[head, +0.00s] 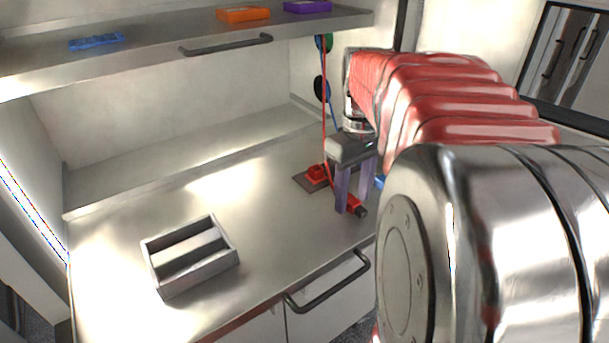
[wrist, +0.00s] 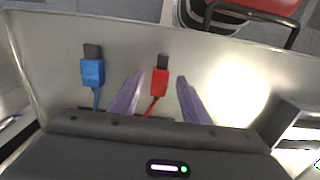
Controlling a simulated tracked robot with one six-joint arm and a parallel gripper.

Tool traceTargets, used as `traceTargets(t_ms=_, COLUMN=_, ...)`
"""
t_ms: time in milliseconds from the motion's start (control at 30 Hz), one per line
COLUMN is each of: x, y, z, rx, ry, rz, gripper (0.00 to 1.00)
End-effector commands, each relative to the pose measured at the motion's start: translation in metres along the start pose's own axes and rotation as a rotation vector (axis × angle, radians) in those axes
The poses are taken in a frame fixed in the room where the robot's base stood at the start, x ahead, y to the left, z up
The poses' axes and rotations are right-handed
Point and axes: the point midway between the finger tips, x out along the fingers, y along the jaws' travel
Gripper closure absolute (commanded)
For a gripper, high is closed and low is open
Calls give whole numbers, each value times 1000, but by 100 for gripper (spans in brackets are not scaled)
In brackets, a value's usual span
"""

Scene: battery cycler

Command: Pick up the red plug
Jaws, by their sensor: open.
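The red plug (wrist: 160,78) lies on the steel counter with its dark tip pointing away from the gripper in the wrist view. A red cable runs back from it under the gripper body. In the head view the red plug (head: 354,207) shows close to the purple fingers. My gripper (wrist: 155,95) is open, with one purple finger on each side of the red plug, apart from it. In the head view my gripper (head: 354,210) points down at the counter. I cannot tell the exact height of the fingertips above the plug.
A blue plug (wrist: 92,72) lies left of the red one in the wrist view. A grey tray (head: 190,257) stands on the counter (head: 270,240). A red block (head: 316,172) sits behind the gripper. A shelf (head: 160,50) with several coloured items hangs above. The counter's middle is clear.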

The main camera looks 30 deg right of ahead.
Motion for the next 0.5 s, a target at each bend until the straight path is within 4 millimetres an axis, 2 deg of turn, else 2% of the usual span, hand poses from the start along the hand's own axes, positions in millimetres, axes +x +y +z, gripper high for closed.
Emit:
traceTargets(t_ms=267, x=0, y=0, z=0, rx=0, ry=0, rz=0, gripper=58)
traceTargets(t_ms=500, x=0, y=0, z=0, rx=0, ry=0, rz=0, gripper=73)
